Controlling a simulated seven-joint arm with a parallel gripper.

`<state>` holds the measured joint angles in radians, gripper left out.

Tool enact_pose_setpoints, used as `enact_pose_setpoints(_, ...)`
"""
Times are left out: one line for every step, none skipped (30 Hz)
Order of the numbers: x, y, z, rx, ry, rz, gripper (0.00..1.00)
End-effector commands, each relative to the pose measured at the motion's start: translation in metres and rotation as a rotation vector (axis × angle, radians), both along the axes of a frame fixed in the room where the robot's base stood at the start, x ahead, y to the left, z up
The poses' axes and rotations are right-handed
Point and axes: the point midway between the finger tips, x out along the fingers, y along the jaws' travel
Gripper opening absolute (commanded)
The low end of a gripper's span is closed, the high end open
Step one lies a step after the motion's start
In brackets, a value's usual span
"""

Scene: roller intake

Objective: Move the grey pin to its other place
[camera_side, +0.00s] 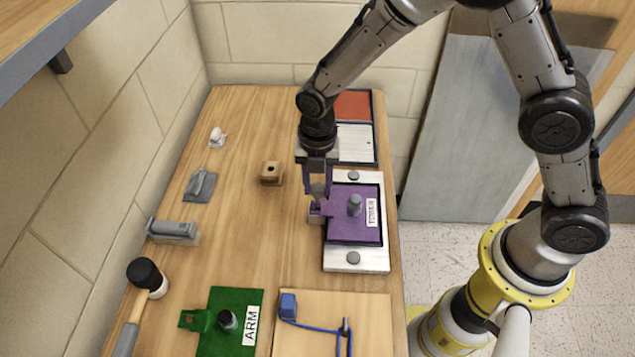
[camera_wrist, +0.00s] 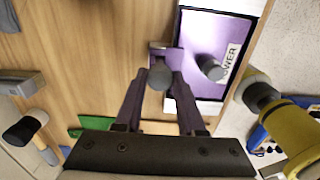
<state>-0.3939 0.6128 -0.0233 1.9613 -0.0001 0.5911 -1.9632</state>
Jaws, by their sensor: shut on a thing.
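My gripper (camera_side: 317,190) is shut on the grey pin (camera_side: 318,188), with a purple finger on each side. The pin is upright at the small purple tab on the left side of the purple TOWER plate (camera_side: 342,229). In the wrist view the grey pin (camera_wrist: 160,77) shows end-on between the fingertips, over the tab (camera_wrist: 162,52). I cannot tell whether its lower end is in the tab or just above it. The green ARM plate (camera_side: 248,300) lies at the front, with its own tab (camera_side: 190,319) on the left.
A grey knob (camera_side: 354,205) stands up on the TOWER plate, close right of my gripper. A wooden block with a hole (camera_side: 271,172) sits to the left. A mallet (camera_side: 142,290), a grey block (camera_side: 173,231) and a board with blue cord (camera_side: 365,308) lie around. The middle wood is clear.

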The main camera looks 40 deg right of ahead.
Motion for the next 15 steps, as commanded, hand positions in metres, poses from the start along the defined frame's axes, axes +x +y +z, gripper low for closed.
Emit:
enact_pose_setpoints(0.0005, 0.0002, 0.0005, 0.0, -0.001, 0.0, 0.08)
enact_pose_setpoints(0.0004, 0.0003, 0.0002, 0.001, -0.001, 0.0, 0.08)
enact_pose_setpoints(0.0004, 0.0002, 0.0001, 0.0, 0.0, 0.0, 0.08)
enact_pose_setpoints(0.0004, 0.0002, 0.0001, 0.0, 0.0, 0.0, 0.08)
enact_pose_setpoints(0.0004, 0.0002, 0.0001, 0.0, 0.0, 0.0, 0.08)
enact_pose_setpoints(0.0004, 0.0002, 0.0001, 0.0, 0.0, 0.0, 0.08)
enact_pose_setpoints(0.0004, 0.0002, 0.0001, 0.0, 0.0, 0.0, 0.08)
enact_pose_setpoints(0.0003, 0.0001, 0.0, 0.0, 0.0, 0.0, 0.08)
enact_pose_setpoints(0.0003, 0.0001, -0.0003, 0.0, 0.0, 0.0, 0.08)
enact_pose_setpoints(0.0003, 0.0001, -0.0008, 0.0, 0.0, 0.0, 0.08)
enact_pose_setpoints(0.0003, 0.0001, -0.0014, 0.0, 0.0, 0.0, 0.08)
enact_pose_setpoints(0.0001, 0.0001, -0.0024, 0.0, 0.0, 0.0, 0.08)
enact_pose_setpoints(0.0002, 0.0002, -0.0033, 0.0, 0.0, 0.0, 0.08)
enact_pose_setpoints(0.0001, 0.0001, -0.0044, -0.001, 0.001, 0.0, 0.08)
enact_pose_setpoints(0.0001, 0.0001, -0.0061, -0.001, 0.001, 0.0, 0.08)
